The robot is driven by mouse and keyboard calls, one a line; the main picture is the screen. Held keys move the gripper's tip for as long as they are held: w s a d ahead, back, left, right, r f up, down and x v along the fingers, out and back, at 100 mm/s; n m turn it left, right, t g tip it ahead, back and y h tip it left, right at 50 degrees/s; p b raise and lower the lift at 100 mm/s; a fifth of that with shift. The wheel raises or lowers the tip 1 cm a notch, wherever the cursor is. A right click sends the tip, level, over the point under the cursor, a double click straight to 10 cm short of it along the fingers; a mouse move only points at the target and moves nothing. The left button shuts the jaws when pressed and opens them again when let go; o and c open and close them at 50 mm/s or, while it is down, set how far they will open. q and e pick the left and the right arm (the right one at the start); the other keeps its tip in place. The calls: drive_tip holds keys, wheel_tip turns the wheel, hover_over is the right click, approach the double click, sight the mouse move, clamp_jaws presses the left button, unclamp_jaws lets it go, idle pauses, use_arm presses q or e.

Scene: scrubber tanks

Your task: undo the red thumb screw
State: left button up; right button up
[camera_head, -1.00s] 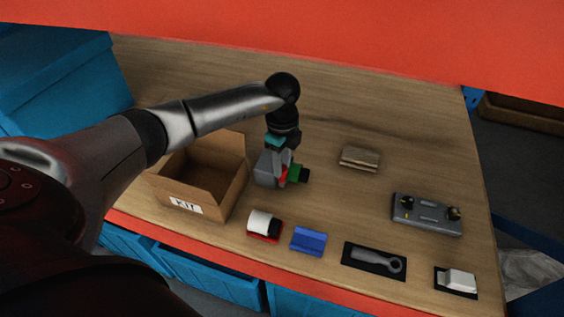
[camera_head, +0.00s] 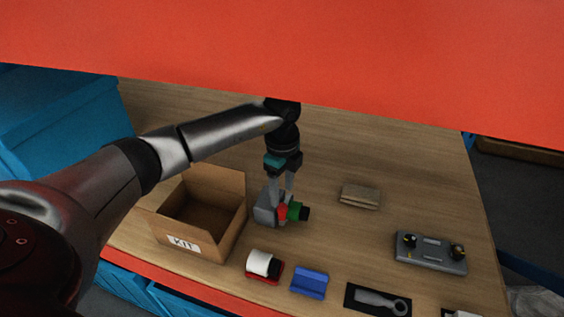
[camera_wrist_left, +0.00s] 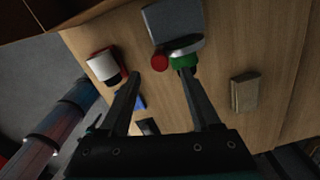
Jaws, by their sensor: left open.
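The red thumb screw (camera_head: 282,212) sits on the side of a grey block-shaped unit (camera_head: 263,208), beside a green knob (camera_head: 295,211) with a dark end. My left gripper (camera_head: 281,194) points down at this unit, its fingers spread. In the left wrist view the red screw (camera_wrist_left: 159,62) shows between and just beyond the tips of my left gripper (camera_wrist_left: 160,74). The right fingertip overlaps the green knob (camera_wrist_left: 184,59) in that view; I cannot tell whether they touch. Nothing is held between the fingers. My right gripper is not in view.
An open KIT carton (camera_head: 224,232) stands left of the unit. A white roll on red (camera_head: 263,264), a blue block (camera_head: 309,283) and a wrench on a black mat (camera_head: 378,299) lie in front. A tan block (camera_head: 360,196) and grey panel (camera_head: 430,253) are right.

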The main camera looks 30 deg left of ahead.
sight(282, 207)
use_arm(q)
wheel_tip(282, 207, up, 11)
drive_tip(key=b, duration=0.1)
drive_tip(key=shift+f, duration=0.2)
drive_tip(key=shift+f, duration=0.1)
